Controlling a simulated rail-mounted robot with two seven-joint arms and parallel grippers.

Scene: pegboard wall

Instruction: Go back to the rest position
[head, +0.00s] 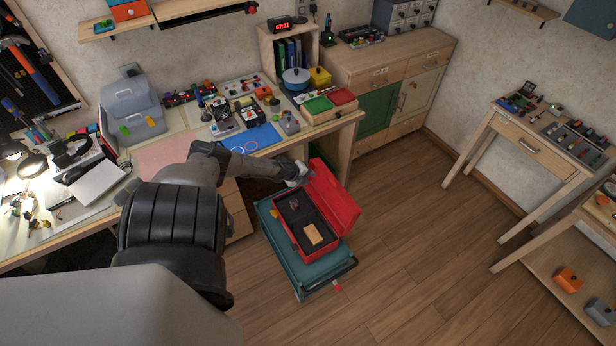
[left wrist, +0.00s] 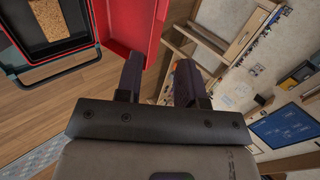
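My left arm reaches across the head view, and my left gripper (head: 298,172) is beside the raised lid of a red toolbox (head: 338,198). In the left wrist view its two dark fingers (left wrist: 158,78) stand apart with nothing seen between them. The red lid (left wrist: 130,25) is close by the fingers; I cannot tell whether they touch it. The toolbox is open on a teal cart (head: 300,275), with a tan block (head: 313,234) inside. The block also shows in the left wrist view (left wrist: 47,25). My right gripper is not in view.
A long workbench (head: 175,140) with a lamp, grey case and many small parts runs along the wall at left. A cabinet (head: 390,85) stands behind. A small wooden table (head: 545,150) is at right. The wooden floor (head: 410,250) between is clear.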

